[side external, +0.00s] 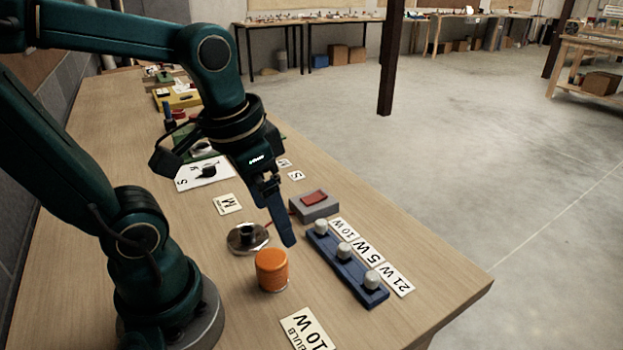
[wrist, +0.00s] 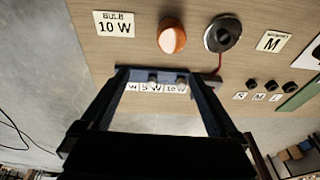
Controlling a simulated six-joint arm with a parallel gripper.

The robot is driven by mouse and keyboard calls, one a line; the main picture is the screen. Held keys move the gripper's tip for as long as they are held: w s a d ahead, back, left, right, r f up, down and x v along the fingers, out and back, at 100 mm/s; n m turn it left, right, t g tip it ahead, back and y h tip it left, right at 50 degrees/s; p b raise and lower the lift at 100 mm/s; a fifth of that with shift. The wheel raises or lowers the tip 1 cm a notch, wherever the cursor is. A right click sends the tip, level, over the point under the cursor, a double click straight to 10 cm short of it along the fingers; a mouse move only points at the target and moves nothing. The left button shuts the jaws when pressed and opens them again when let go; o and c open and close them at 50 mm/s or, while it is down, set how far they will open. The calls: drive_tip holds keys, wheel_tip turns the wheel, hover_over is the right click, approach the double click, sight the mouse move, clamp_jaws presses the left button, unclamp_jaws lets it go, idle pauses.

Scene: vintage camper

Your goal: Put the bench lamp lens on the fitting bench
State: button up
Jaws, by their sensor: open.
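An orange cylindrical lens (side external: 272,268) stands upright at the near part of the wooden bench (side external: 225,310), with a pale rim at its foot. In the wrist view the lens (wrist: 172,40) is beyond the fingertips, near the top. A round metal lamp base (side external: 247,238) with a dark centre sits just behind the lens; it also shows in the wrist view (wrist: 222,35). My gripper (side external: 284,236) is open and empty, above the bench between the lens and the blue bulb rack. In the wrist view, my gripper's fingers (wrist: 156,78) are spread wide.
The blue rack (side external: 345,264) holds several bulbs beside wattage labels. A grey box with a red top (side external: 314,205) is behind it. A "BULB 10 W" card (side external: 308,330) lies in front of the lens. Cards, a green item and a yellow tray (side external: 178,98) are farther back.

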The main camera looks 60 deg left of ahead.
drive_tip(key=shift+s+d+r+t, duration=0.15)
drive_tip(key=shift+d+r+t, duration=0.2)
drive_tip(key=shift+d+t, duration=0.3)
drive_tip(key=shift+s+d+r+t, duration=0.1)
drive_tip(key=shift+d+r+t, duration=0.2)
drive_tip(key=shift+d+t, duration=0.35)
